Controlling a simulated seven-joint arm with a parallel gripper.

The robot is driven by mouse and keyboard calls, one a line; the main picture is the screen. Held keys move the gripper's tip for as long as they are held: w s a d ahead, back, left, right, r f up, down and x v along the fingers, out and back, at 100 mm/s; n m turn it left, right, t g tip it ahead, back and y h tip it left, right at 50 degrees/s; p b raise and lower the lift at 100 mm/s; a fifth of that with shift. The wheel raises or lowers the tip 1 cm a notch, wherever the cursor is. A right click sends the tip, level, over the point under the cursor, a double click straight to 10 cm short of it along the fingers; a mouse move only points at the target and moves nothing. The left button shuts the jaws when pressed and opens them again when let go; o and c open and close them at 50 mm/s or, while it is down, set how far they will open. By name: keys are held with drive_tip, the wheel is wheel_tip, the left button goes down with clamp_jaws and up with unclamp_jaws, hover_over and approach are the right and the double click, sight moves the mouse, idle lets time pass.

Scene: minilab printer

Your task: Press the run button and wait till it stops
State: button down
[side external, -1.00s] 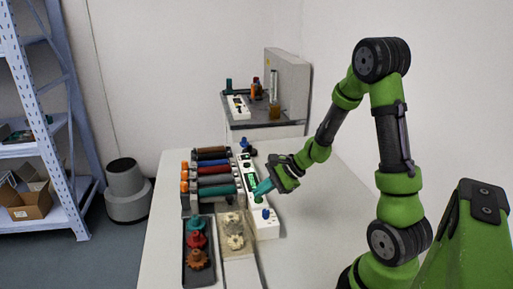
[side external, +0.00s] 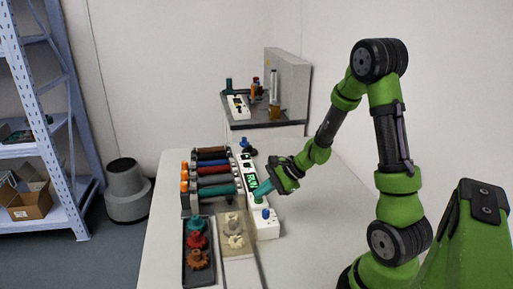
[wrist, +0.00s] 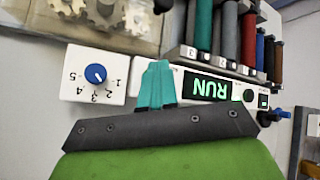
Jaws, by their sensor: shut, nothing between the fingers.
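The white control panel (side external: 249,165) runs along the right side of the spool rack. Its display (side external: 251,182) is lit and reads RUN in green; it also shows upside down in the wrist view (wrist: 208,86). My gripper (side external: 260,192) has teal fingers, shut and empty, with the tips down at the panel between the display and the blue knob (side external: 265,213). In the wrist view the fingers (wrist: 158,68) cover the panel beside the display. The run button is hidden there, and I cannot tell whether the tips touch it.
A white dial box with the blue knob (wrist: 95,74) is close beside the fingers. Coloured rollers (side external: 213,180) lie in a rack. A dark tray (side external: 198,275) holds coloured gears, beside a bin of pale gears (side external: 228,260). The table right of the panel is clear.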

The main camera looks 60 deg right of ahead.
sight(262, 200)
drive_tip(key=shift+r, duration=3.25)
drive_tip(key=s+a+r+n+h, duration=0.1)
drive_tip(key=s+a+r+n, duration=0.4)
drive_tip(key=s+a+n, duration=0.1)
drive_tip(key=s+a+r+n+g+h, duration=0.1)
drive_tip(key=s+a+r+n, duration=0.5)
drive_tip(key=a+n, duration=0.3)
drive_tip(key=s+n, duration=0.1)
drive_tip(key=n, duration=0.1)
drive_tip(key=shift+n, duration=0.3)
drive_tip(key=shift+w+r, duration=0.1)
